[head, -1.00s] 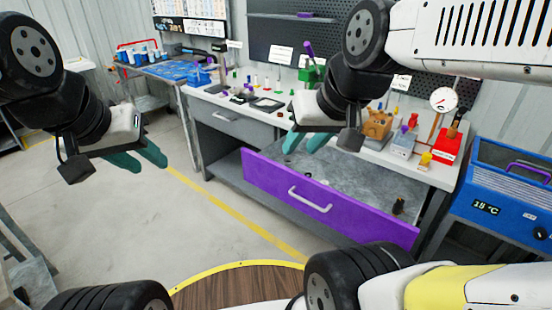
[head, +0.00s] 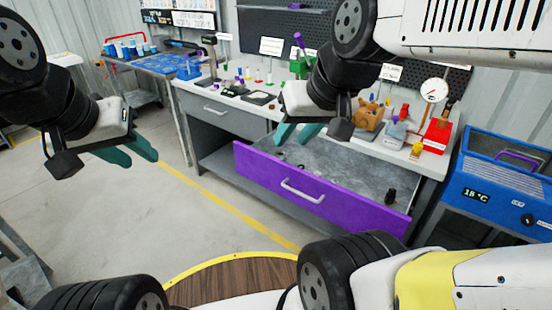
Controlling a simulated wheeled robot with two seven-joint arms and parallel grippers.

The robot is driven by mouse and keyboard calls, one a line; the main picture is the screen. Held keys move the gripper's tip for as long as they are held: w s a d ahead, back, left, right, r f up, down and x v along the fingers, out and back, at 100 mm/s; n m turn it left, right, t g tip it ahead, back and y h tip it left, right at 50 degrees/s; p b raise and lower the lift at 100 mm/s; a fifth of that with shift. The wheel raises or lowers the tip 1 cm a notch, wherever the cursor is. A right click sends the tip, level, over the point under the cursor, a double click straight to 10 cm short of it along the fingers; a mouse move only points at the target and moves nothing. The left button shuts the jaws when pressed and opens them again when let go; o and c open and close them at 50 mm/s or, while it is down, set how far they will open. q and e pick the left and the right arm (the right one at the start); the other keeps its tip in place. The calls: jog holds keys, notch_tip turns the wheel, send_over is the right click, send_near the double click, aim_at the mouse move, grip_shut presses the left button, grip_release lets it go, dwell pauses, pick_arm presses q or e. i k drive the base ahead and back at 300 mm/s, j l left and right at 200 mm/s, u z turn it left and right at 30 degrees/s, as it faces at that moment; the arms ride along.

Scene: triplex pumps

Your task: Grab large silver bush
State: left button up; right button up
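The open purple drawer (head: 265,180) has a grey inside floor and holds a few small parts. Small pale ring-like parts (head: 301,167) lie towards its left side; they are too small to tell which is the large silver bush. A dark cylindrical part (head: 390,195) stands at the drawer's right end. My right gripper (head: 297,133) is open and empty, its teal fingers apart, in front of the bench edge and above the drawer's left part in the picture. My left gripper (head: 132,152) is open and empty over the floor, well left of the drawer.
The workbench top (head: 225,88) carries small coloured parts, an orange-brown pump body (head: 368,115), a red block (head: 438,135) and a gauge (head: 433,90). A blue bath (head: 500,195) stands at right. A blue-topped table (head: 165,65) is at back left. Floor before the drawer is clear.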

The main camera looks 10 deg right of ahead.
aim_at(283, 158)
jog(key=i+j+z, duration=0.45)
jog(key=i+j, duration=0.15)
jog(key=i+j+z, duration=0.2)
jog(key=j, duration=0.25)
jog(key=i+j+z, duration=0.45)
jog(key=j, duration=0.45)
